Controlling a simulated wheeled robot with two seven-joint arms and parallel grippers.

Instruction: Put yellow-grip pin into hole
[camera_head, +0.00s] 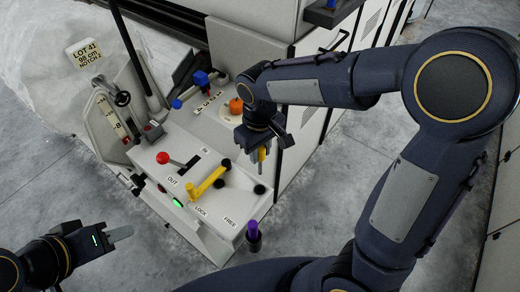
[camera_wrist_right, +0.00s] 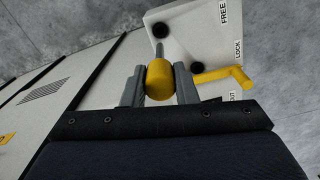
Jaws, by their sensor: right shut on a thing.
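The yellow-grip pin (camera_head: 262,155) is held in my right gripper (camera_head: 259,158), above the far right end of the white control box. In the right wrist view, the rounded yellow grip (camera_wrist_right: 160,82) sits between the two grey fingers, and its thin metal shaft (camera_wrist_right: 159,48) points towards a round black hole (camera_wrist_right: 160,31). The shaft looks apart from the surface, though its tip is hard to judge. In the head view, a black hole (camera_head: 259,189) lies near the FREE label. Another black round spot (camera_wrist_right: 197,68) is beside the yellow lever. My left gripper (camera_head: 121,233) is low at the left, away from the box.
A red-knobbed lever (camera_head: 163,158), a green light (camera_head: 178,203) and a purple-topped item (camera_head: 253,231) are nearby. An orange object (camera_head: 236,106) and blue knobs (camera_head: 201,78) are behind. Grey floor is open at the left.

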